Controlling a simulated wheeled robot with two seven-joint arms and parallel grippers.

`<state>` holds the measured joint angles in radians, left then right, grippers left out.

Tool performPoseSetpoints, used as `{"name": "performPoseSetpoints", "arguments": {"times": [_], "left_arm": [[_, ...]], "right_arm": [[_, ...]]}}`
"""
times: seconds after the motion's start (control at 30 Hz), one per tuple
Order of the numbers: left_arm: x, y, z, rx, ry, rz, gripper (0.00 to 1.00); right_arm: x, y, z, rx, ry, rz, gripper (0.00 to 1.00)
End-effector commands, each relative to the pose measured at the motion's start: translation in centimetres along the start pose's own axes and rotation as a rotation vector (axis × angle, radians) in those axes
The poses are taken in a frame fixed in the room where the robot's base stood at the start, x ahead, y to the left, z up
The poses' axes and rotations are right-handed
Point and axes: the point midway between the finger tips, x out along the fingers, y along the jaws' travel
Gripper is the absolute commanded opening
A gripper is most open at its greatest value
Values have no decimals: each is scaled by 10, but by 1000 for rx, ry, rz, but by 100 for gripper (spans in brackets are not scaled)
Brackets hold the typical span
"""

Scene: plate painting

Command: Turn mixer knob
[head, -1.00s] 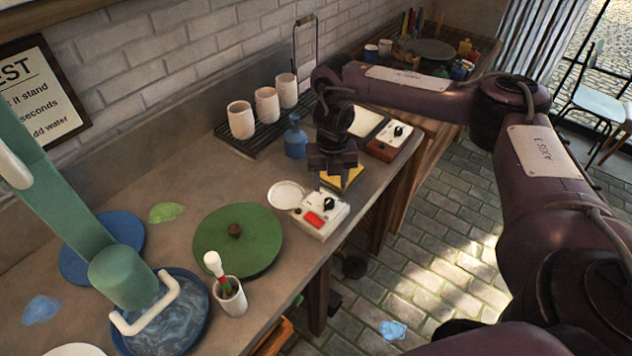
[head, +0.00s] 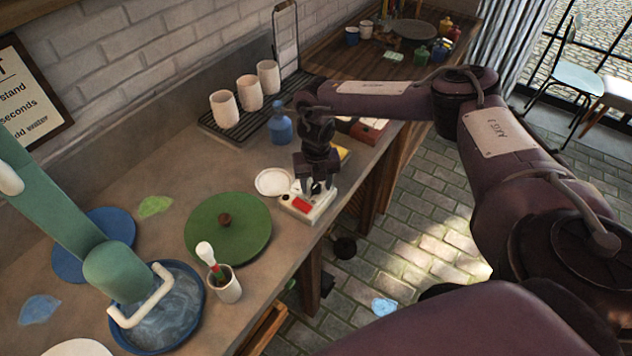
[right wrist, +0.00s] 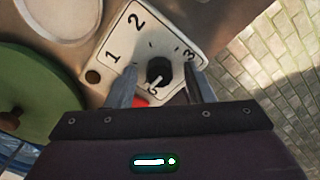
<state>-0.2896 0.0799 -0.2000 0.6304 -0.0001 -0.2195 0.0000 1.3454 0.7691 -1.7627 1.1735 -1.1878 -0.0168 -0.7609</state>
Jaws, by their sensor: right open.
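The mixer knob (right wrist: 159,71) is black with a pale pointer and sits on a white dial plate (right wrist: 140,38) marked with numbers. In the right wrist view the pointer is directed toward the lower edge of the plate. My right gripper (right wrist: 160,75) is open, with one finger on each side of the knob; I cannot tell whether they touch it. In the head view the white control box (head: 304,209) with a red switch (head: 301,205) stands at the counter's front edge, and my right gripper (head: 316,188) is over it, partly hiding the knob. My left gripper is not in view.
A green mixer (head: 118,270) stands over a blue bowl (head: 195,328) at left. A green round board (head: 228,245), a cup with a utensil (head: 227,291), a white dish (head: 273,182) and a blue bottle (head: 280,125) are nearby. The floor lies beyond the counter edge.

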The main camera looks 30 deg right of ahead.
Motion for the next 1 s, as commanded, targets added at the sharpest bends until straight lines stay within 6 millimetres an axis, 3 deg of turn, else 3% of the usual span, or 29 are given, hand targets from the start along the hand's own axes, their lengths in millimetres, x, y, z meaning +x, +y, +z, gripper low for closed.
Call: {"name": "performPoseSetpoints", "arguments": {"times": [0.07,0.33,0.67,1.0], "left_arm": [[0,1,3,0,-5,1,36],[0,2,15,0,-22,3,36],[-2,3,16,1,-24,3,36],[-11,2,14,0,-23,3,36]], "right_arm": [[0,0,0,0,0,0,40],[0,0,0,0,0,0,4],[-1,0,0,47,0,0,3],[-2,0,0,283,1,0,3]]}}
